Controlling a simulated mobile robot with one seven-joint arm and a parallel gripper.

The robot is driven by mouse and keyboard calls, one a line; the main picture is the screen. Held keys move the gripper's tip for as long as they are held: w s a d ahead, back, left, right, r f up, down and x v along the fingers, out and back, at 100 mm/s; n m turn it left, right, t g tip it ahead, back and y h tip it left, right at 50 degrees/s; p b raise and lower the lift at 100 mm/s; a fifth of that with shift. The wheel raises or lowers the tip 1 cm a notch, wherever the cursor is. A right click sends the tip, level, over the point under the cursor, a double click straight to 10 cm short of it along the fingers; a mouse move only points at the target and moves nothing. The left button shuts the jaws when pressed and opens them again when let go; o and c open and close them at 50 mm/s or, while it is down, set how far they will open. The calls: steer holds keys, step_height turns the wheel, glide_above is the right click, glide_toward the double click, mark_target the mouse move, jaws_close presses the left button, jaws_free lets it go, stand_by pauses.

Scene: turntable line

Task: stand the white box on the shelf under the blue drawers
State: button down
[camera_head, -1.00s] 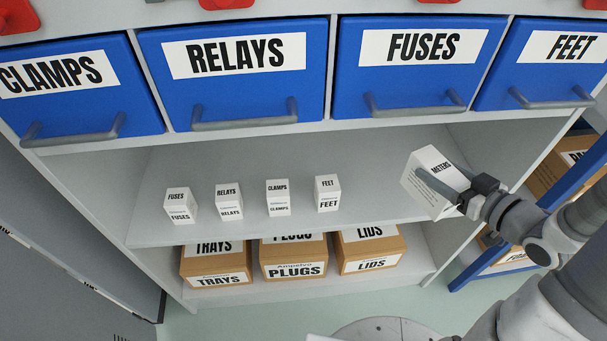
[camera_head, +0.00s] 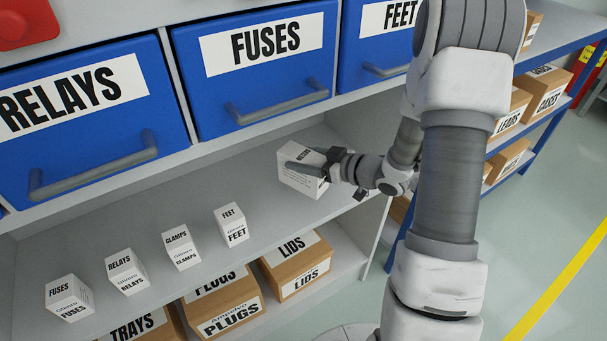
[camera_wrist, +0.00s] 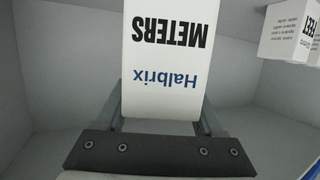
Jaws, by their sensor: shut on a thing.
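The white box (camera_head: 291,184), marked METERS, is between the fingers of my gripper (camera_head: 316,168) at the right end of the grey shelf (camera_head: 190,197) under the blue drawers (camera_head: 215,95). In the wrist view the white box (camera_wrist: 165,62) shows its Halbrix METERS face upside down, with a finger of my gripper (camera_wrist: 160,112) on each side. The box looks slightly tilted in the head view. I cannot tell whether its bottom touches the shelf.
Small white boxes stand in a row to the left: FUSES (camera_head: 68,298), RELAYS (camera_head: 127,273), CLAMPS (camera_head: 181,248) and FEET (camera_head: 231,226). Free shelf lies between FEET and the held box. Brown cartons (camera_head: 297,265) sit on the level below. Drawer handles (camera_head: 280,98) jut out above.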

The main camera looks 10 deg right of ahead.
step_height(320, 180, down, 4)
steer(key=shift+w+f+b, duration=0.1)
steer(key=shift+b, duration=0.95)
steer(key=shift+c, duration=2.2)
jaws_free()
steer(key=shift+f, duration=0.15)
steer(key=o, duration=0.4)
steer(key=shift+o, duration=0.2)
